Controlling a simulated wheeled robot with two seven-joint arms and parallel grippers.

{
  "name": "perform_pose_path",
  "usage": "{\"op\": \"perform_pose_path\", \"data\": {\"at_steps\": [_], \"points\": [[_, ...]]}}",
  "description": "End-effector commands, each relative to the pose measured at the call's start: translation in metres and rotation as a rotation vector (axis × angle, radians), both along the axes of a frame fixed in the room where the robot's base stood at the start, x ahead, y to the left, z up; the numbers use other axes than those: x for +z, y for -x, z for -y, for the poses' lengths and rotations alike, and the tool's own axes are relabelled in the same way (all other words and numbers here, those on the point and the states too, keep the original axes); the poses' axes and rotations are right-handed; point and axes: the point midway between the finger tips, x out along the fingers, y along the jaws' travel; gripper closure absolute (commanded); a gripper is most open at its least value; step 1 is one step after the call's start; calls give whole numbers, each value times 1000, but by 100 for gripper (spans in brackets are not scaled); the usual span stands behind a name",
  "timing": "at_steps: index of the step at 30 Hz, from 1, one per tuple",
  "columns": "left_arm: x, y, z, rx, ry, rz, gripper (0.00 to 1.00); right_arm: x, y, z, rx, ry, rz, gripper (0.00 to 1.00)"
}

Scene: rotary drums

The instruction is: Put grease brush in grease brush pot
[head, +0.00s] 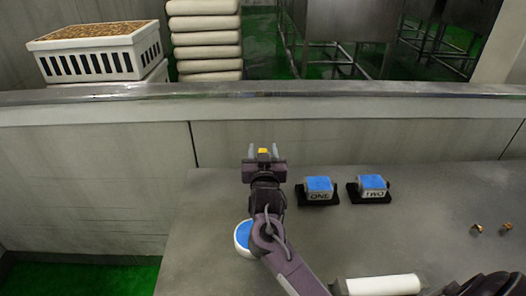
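My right gripper (264,150) reaches over the far part of the grey table, its two pale fingers pointing away and standing apart. A small yellow patch (263,151) shows between the finger bases; I cannot tell whether it is part of the gripper or an object. A round white container with a blue top or filling (242,237), possibly the grease brush pot, stands on the table, partly hidden by my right forearm and nearer than the gripper. I cannot make out a grease brush for sure. My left gripper is not in view.
Two blue-topped blocks marked ONE (318,190) and TWO (371,187) sit in black holders right of the gripper. Two small brass-coloured pieces (477,229) (507,227) lie farther right. A low wall with a metal rail (350,90) runs behind the grey table (430,225).

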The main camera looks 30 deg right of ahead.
Motion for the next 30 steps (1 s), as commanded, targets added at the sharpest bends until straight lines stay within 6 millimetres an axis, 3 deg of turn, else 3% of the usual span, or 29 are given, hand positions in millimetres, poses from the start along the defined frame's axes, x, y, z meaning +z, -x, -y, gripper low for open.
{"op": "perform_pose_path", "data": {"at_steps": [11,24,30], "points": [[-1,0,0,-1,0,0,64,1,8,-4,2,0,-1,55],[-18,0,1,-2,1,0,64,1,87,-42,0,-2,-1,55],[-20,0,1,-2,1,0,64,3,105,-51,0,0,-1,55]]}}
